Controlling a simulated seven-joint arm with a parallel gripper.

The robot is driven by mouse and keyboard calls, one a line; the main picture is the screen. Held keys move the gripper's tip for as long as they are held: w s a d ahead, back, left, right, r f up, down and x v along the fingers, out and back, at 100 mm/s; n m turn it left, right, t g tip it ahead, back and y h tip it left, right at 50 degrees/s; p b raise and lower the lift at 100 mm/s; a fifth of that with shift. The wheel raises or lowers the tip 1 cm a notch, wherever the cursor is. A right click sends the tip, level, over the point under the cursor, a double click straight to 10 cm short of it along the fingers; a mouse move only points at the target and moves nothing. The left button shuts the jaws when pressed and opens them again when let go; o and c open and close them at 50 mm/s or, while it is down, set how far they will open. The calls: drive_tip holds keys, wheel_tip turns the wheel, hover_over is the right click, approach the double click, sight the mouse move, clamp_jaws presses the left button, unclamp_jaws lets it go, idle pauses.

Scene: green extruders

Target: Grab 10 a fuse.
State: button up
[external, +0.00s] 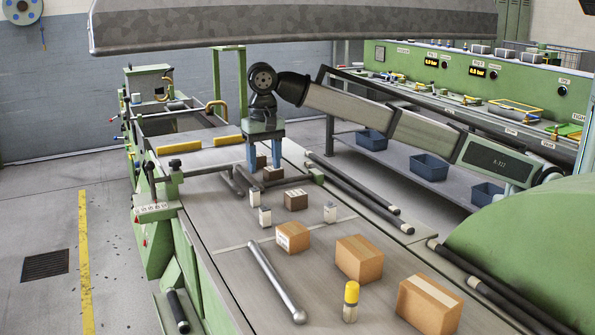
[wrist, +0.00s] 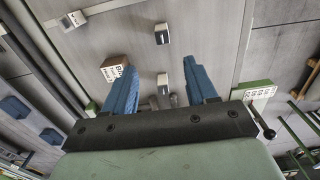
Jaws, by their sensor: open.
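My gripper (external: 264,166) points down over the bench, its two blue fingers apart and nothing held; it also shows in the wrist view (wrist: 159,66). Small pale blocks with dark faces, possibly fuses, stand on the bench: one at the left (external: 255,197), one nearer the camera (external: 264,217) and one at the right (external: 330,212). In the wrist view one pale block (wrist: 162,79) appears between the fingers, and another (wrist: 162,34) lies beyond the tips. A brown labelled block (wrist: 114,68) appears beside the left finger. No rating is legible, so I cannot tell which is the 10 A fuse.
Cardboard boxes (external: 359,260) stand on the near bench. A metal rod with a rounded end (external: 275,282) and a yellow-capped bottle (external: 350,301) are there too. Dark bars (external: 360,195) run along the bench's right side. A large grey hood (external: 290,25) hangs above.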

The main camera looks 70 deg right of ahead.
hover_over(265, 207)
drive_tip(key=d, duration=0.1)
wheel_tip(265, 207, down, 8)
drive_tip(key=shift+w+r, duration=0.1)
drive_tip(key=shift+r, duration=0.1)
drive_tip(key=shift+a+f, duration=0.2)
drive_tip(key=shift+f, duration=2.55)
clamp_jaws()
